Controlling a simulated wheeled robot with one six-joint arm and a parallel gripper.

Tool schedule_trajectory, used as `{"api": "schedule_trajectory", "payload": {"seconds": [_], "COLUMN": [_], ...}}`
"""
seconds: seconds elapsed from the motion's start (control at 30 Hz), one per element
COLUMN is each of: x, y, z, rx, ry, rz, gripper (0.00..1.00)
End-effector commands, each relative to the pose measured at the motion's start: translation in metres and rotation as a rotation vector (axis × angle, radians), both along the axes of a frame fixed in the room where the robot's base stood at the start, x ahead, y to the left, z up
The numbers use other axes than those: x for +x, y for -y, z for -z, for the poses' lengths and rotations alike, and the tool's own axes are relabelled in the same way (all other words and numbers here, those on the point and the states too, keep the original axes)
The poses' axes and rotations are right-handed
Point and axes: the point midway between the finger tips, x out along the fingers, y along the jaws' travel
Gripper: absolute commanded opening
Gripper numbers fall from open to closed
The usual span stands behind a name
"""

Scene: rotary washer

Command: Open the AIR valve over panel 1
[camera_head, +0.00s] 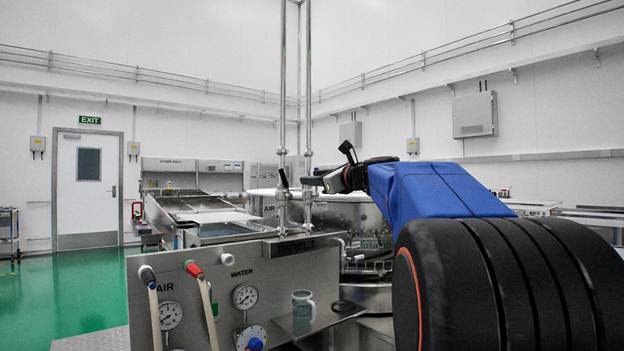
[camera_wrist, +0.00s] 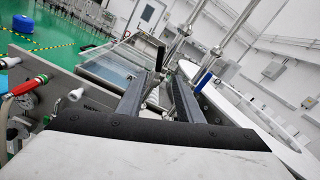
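Two steel pipes rise over the panel (camera_head: 250,285), each with a valve. The left pipe's valve has a black lever (camera_head: 284,179) standing nearly upright, tilted, near an AIR label; it also shows in the wrist view (camera_wrist: 160,58). The right pipe's valve has a blue lever (camera_wrist: 203,82) in the wrist view, angled up and right. My gripper (camera_head: 312,183) is at valve height, its fingers pointing left towards the pipes. In the wrist view, my gripper (camera_wrist: 160,80) is open and empty, with the black lever beyond and between the fingertips. I cannot tell the exact gap.
A shallow steel basin (camera_head: 228,230) lies behind the panel. A large round vessel (camera_head: 350,212) stands behind my gripper. Green floor is free at the left.

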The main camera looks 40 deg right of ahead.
Motion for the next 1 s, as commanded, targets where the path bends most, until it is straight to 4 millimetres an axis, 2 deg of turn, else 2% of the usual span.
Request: {"api": "schedule_trajectory", "payload": {"seconds": [0.1,0.13,0.23,0.27,0.37,0.57,0.8,0.9,1.0], "x": [0.0,0.0,0.002,0.004,0.012,0.032,0.046,0.049,0.05], "y": [0.0,0.0,-0.003,-0.005,-0.017,-0.051,-0.084,-0.093,-0.099], "z": [0.0,0.0,-0.001,-0.002,-0.008,-0.014,0.012,0.025,0.033], "rx": [0.0,0.0,0.022,0.044,0.174,0.672,1.276,1.44,1.533], "ry": [0.0,0.0,0.008,0.014,0.055,0.159,0.201,0.2,0.197], "rz": [0.0,0.0,0.001,0.002,0.007,0.027,0.068,0.088,0.101], "gripper": [0.33,0.28,0.04,0.0,0.0,0.0,0.0,0.0,0.0]}}
